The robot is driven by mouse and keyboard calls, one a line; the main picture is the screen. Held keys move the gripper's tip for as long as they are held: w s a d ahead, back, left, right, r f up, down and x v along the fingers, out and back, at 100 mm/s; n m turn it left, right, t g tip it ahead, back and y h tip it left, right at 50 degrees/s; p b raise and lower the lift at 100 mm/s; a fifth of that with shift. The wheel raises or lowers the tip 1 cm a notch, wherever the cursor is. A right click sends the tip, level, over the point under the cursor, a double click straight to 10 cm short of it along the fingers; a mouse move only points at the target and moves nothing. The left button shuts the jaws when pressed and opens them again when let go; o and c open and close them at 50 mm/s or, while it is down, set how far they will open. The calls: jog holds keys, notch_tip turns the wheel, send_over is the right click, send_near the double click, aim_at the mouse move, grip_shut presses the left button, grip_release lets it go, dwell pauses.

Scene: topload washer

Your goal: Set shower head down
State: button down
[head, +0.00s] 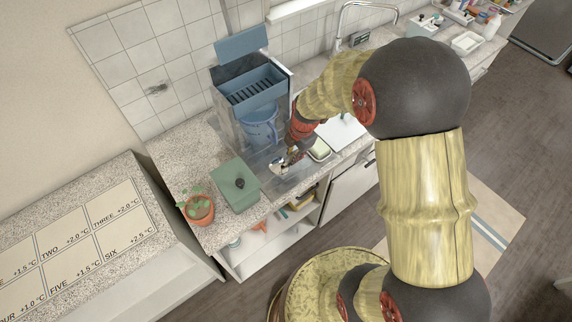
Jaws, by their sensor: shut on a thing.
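My gripper (290,158) reaches down over the counter in front of the blue appliance. It is shut on a small pale, shiny piece, which seems to be the shower head (278,166). The piece is close above or touching a clear, glassy surface (292,180) on the counter; I cannot tell which. The fingers are small in the head view and partly hide the piece.
The blue appliance (228,75) with a raised lid and a blue jug (260,130) stands behind. A dish (319,151) and white board (342,131) are right. The counter's front edge is near.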

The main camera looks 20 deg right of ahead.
aim_at(288, 157)
jog(key=shift+w+a+f, duration=0.15)
jog(key=shift+a+f, duration=0.9)
jog(key=shift+f, duration=0.15)
jog(key=shift+a+f, duration=0.2)
jog(key=shift+f, duration=1.55)
jog(key=shift+f+b, duration=0.2)
jog(key=shift+b, duration=0.15)
jog(key=c, duration=1.7)
grip_release()
jog(key=shift+r, duration=0.1)
